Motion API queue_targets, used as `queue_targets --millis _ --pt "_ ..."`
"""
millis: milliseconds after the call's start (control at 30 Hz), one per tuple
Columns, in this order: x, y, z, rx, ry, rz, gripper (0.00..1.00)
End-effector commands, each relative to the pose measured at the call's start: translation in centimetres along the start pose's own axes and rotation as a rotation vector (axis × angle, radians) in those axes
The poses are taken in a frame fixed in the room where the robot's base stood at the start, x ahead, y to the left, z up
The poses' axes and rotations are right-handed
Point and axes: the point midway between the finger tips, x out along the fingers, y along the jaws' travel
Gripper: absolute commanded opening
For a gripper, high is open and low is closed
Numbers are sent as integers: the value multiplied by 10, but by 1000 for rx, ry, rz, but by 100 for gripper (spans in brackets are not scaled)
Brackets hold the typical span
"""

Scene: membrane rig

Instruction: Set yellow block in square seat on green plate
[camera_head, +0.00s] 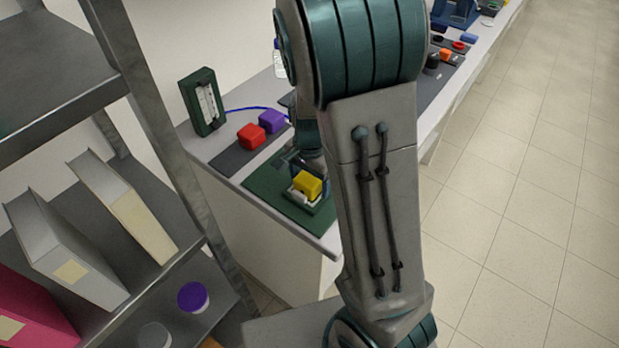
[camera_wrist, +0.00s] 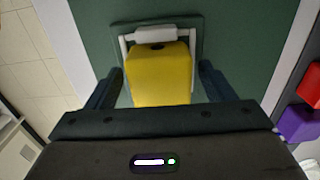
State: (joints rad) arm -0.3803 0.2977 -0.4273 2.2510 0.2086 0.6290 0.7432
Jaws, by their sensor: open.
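The yellow block (camera_head: 307,185) sits at the seat on the green plate (camera_head: 268,186), near the bench's front end. In the wrist view the yellow block (camera_wrist: 159,74) stands within the white-edged square seat (camera_wrist: 126,48) on the green plate (camera_wrist: 240,28). I cannot tell whether it is fully down. My gripper (camera_wrist: 160,82) is open, with one dark finger on each side of the block and a visible gap at both sides. In the head view my arm hides most of the gripper.
A red block (camera_head: 251,136) and a purple block (camera_head: 272,121) lie on a dark mat beside the plate. A green-framed gauge (camera_head: 203,102) stands at the bench's back corner. A metal shelf with binders (camera_head: 66,250) stands close at left. Floor at right is clear.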

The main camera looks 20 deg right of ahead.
Motion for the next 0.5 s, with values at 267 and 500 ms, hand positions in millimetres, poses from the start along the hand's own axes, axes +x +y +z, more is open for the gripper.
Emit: queue_targets --millis 267,500 --pt "-34 -1 0 -2 2 -6 76" --pt "-86 -2 0 -2 2 -7 76"
